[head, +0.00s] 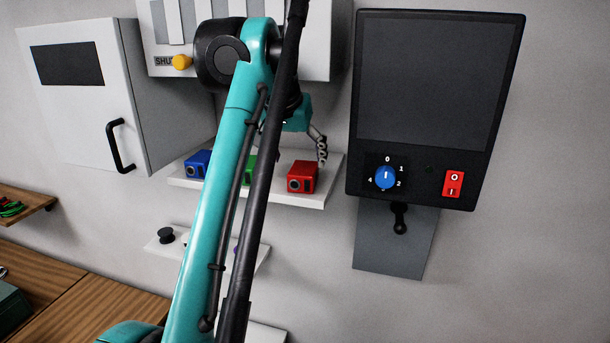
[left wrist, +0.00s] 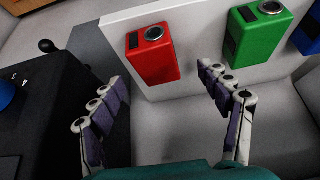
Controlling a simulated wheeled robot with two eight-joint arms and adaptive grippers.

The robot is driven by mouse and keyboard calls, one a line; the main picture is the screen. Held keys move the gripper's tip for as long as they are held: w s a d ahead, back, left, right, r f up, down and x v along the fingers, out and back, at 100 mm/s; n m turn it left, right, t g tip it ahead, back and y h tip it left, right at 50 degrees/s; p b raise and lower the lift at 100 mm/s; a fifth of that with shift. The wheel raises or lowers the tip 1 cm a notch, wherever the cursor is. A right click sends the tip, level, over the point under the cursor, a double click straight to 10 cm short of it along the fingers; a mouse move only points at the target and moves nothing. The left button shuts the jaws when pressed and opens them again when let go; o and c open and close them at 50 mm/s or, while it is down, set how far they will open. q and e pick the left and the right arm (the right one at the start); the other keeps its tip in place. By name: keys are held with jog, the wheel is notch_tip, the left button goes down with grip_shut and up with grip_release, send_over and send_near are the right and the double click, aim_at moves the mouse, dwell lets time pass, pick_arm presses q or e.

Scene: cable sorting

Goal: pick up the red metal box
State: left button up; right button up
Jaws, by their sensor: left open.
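The red metal box (head: 302,178) sits on a white wall shelf (head: 250,188), at the right of a row with a green box (head: 250,172) and a blue box (head: 198,164). My left gripper (head: 321,148) is just above and behind the red box in the head view, with my arm crossing in front of the shelf. In the left wrist view the red box (left wrist: 152,54) lies ahead of the open, empty fingers (left wrist: 165,112), between them and apart from both. The green box (left wrist: 266,30) is to its right. My right gripper is not in view.
A black screen panel (head: 437,100) with a blue dial and red switch hangs right of the shelf. A grey cabinet (head: 80,95) is at left. A lower white shelf (head: 255,262) holds a black knob (head: 166,235). Wooden surfaces (head: 85,310) lie lower left.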

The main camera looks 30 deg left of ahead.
aim_at(303, 168)
pick_arm(q)
jog(key=shift+w+f, duration=0.2)
jog(key=shift+f, duration=0.25)
jog(key=x, duration=0.4)
jog(key=shift+w+d+f+p, duration=0.15)
jog(key=shift+w+p, duration=0.15)
jog(key=shift+w, duration=0.25)
jog(key=shift+s, duration=0.3)
jog(key=shift+c, duration=0.3)
jog(key=shift+w, duration=0.1)
jog(key=c, duration=1.4)
